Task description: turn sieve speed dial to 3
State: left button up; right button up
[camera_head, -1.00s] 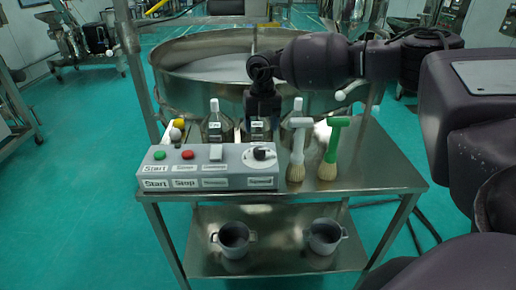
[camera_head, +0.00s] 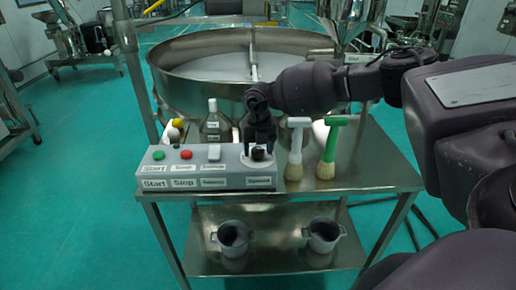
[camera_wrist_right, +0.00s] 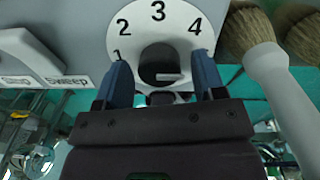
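The grey control box (camera_head: 222,181) stands on the steel table. Its speed dial (camera_head: 262,155) is at the right end, partly hidden by my right gripper (camera_head: 259,143). In the right wrist view the dial's white plate (camera_wrist_right: 186,40) shows the numbers 1, 2, 3 and 4 around a dark knob (camera_wrist_right: 158,62). A pale mark on the knob lies nearly level, towards the right. My right gripper (camera_wrist_right: 161,72) has its two blue fingers on either side of the knob, open, with a visible gap at each side. My left gripper is not in view.
Two brushes, one white-handled (camera_head: 296,155) and one green-handled (camera_head: 331,150), stand close right of the box. A bottle (camera_head: 213,125) and small balls (camera_head: 177,124) are behind it. The large round sieve (camera_head: 172,85) stands at the back. The table's right side is clear.

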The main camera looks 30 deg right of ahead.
jog(key=c, duration=0.8)
jog(key=shift+n, duration=0.4)
jog(key=n, duration=0.3)
jog(key=shift+n, duration=0.4)
jog(key=n+b, duration=0.1)
jog(key=n, duration=0.3)
jog(key=shift+f+n, duration=0.1)
jog(key=shift+n, duration=0.2)
jog(key=n+b, duration=0.1)
jog(key=n, duration=0.3)
jog(key=shift+g+b, duration=0.3)
jog(key=n+b, duration=0.1)
jog(key=n, duration=0.3)
jog(key=shift+n, duration=0.4)
